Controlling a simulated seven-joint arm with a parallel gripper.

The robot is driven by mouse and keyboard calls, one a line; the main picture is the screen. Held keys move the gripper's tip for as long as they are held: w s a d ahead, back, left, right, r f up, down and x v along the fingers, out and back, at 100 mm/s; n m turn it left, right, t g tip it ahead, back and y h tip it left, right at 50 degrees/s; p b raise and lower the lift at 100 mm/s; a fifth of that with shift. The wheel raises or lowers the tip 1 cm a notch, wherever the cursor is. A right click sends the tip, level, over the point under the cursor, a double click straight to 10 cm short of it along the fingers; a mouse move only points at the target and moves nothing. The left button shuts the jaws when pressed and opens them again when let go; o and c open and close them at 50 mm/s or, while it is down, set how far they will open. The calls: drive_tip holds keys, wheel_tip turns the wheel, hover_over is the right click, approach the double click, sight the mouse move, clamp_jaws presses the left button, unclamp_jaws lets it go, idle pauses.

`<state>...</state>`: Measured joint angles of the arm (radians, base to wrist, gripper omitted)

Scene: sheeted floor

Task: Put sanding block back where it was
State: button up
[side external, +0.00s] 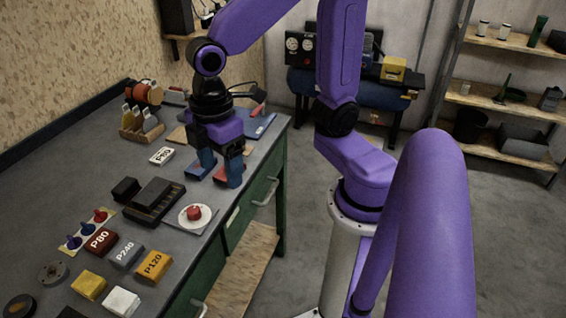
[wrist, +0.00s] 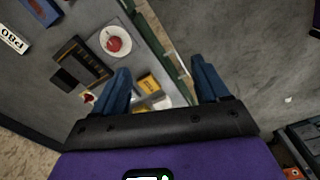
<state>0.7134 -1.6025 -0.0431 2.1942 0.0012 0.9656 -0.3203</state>
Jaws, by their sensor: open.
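Several labelled blocks lie on the grey workbench: a red-brown P80 block (side external: 100,242), a grey P240 block (side external: 127,255) and an orange P120 block (side external: 153,266) in a near row. I cannot tell which is the task's sanding block. My gripper (side external: 220,174) is open over the bench's right part, fingers pointing down. In the wrist view, nothing shows between its blue fingers (wrist: 160,70) except bench edge, floor and blocks farther below.
A white plate with a red item (side external: 206,222) and a dark tray (side external: 153,197) stand near the gripper. A rack of discs (side external: 142,110) stands at the back. Yellow (side external: 89,285) and white (side external: 121,301) blocks lie in front. Green drawers (side external: 264,190) drop below the bench edge.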

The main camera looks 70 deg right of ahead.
drive_tip(key=s+d+f+m, duration=0.1)
drive_tip(key=s+d, duration=0.5)
drive_tip(key=s, duration=0.4)
drive_tip(key=shift+f, duration=0.4)
idle(0.5)
